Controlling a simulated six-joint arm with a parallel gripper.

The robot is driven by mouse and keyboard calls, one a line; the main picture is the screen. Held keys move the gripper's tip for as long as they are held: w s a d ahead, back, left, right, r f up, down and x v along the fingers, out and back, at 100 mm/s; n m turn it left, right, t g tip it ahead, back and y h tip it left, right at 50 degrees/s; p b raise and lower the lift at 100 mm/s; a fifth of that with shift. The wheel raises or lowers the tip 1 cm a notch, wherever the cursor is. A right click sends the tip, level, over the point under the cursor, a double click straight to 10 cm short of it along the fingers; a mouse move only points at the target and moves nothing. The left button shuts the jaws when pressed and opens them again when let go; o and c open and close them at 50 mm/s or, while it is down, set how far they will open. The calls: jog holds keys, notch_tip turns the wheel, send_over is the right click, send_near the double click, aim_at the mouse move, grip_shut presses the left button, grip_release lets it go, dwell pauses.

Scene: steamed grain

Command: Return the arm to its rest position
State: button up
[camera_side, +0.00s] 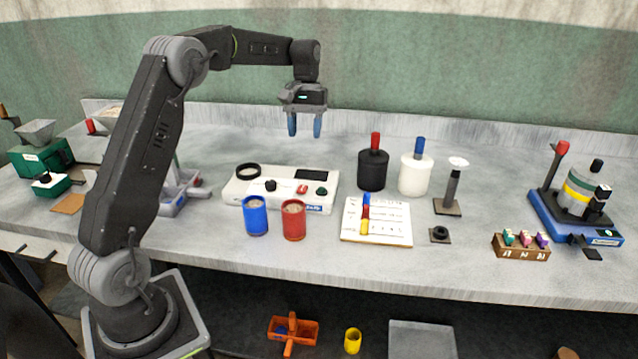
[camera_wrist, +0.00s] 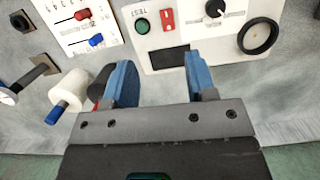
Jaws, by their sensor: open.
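My gripper (camera_side: 304,127) hangs in the air above the back of the bench, with its blue fingers pointing down. It is open and nothing is between the fingers. My arm reaches up and over from its base at the lower left. In the wrist view my gripper (camera_wrist: 162,82) shows two blue fingers spread apart, with the white control box beyond them. No contact with any object shows.
The white control box (camera_side: 280,202) stands below my gripper. A blue cup (camera_side: 255,217) and red cup (camera_side: 293,221) stand in front of it. A black bottle (camera_side: 373,171) and white bottle (camera_side: 415,176) stand to the right, behind a chart board (camera_side: 385,228).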

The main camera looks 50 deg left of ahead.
jog(key=s+d+r+m+t+y, duration=0.1)
jog(key=s+d+r+m+t, duration=0.1)
jog(key=s+d+r, duration=0.4)
jog(key=s+d+r+m+t+y, duration=0.1)
jog(key=s+d+r+m, duration=0.1)
jog(key=s+d, duration=0.35)
jog(key=s+d+f+m+t, duration=0.2)
jog(key=s+d, duration=0.3)
jog(key=s, duration=0.2)
jog(key=s+d+f+m+t, duration=0.2)
jog(key=s+d, duration=0.3)
jog(key=s, duration=0.2)
jog(key=shift+s+d+m, duration=0.15)
jog(key=shift+d+m, duration=0.15)
jog(key=shift+d, duration=0.05)
